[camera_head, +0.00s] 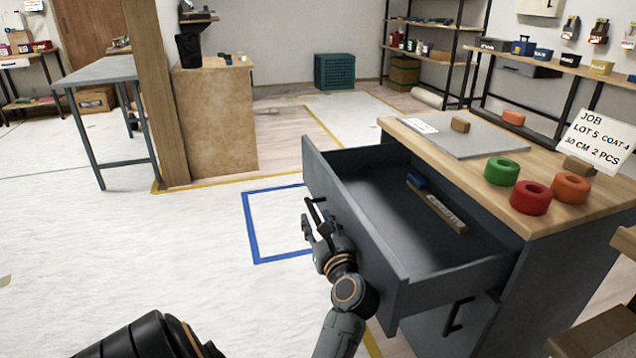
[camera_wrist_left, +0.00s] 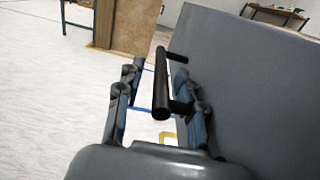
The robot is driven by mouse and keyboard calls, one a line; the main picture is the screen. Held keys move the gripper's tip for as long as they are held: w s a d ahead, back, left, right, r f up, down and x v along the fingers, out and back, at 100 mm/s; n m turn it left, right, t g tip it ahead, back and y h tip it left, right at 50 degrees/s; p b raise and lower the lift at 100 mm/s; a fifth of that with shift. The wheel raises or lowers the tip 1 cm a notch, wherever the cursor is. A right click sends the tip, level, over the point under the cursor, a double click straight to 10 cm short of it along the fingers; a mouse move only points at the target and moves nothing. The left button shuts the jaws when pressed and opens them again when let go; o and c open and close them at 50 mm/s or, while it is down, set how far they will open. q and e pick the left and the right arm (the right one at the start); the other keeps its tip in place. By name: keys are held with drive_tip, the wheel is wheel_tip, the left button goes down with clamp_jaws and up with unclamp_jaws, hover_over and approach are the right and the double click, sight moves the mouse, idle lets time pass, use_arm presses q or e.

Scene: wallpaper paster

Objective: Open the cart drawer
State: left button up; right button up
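The cart (camera_head: 500,262) is dark grey with a wooden top. Its upper drawer (camera_head: 352,230) is pulled far out to the left, and its inside shows. The drawer's black bar handle (camera_head: 316,211) is on its front; it also shows in the wrist view (camera_wrist_left: 161,84). My left gripper (camera_head: 318,238) is at the drawer front by the handle. In the wrist view its fingers (camera_wrist_left: 158,100) are apart, one on each side of the handle, with a visible gap at the left finger. My right gripper is not in view.
A blue item (camera_head: 417,182) and a long block (camera_head: 446,214) lie in the drawer. Green (camera_head: 502,171), red (camera_head: 531,198) and orange (camera_head: 571,187) rolls stand on the cart top. A lower handle (camera_head: 457,315) is below. The floor left of the drawer is clear.

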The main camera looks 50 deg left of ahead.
use_arm(q)
wheel_tip(320, 180, up, 10)
idle(0.6)
idle(0.4)
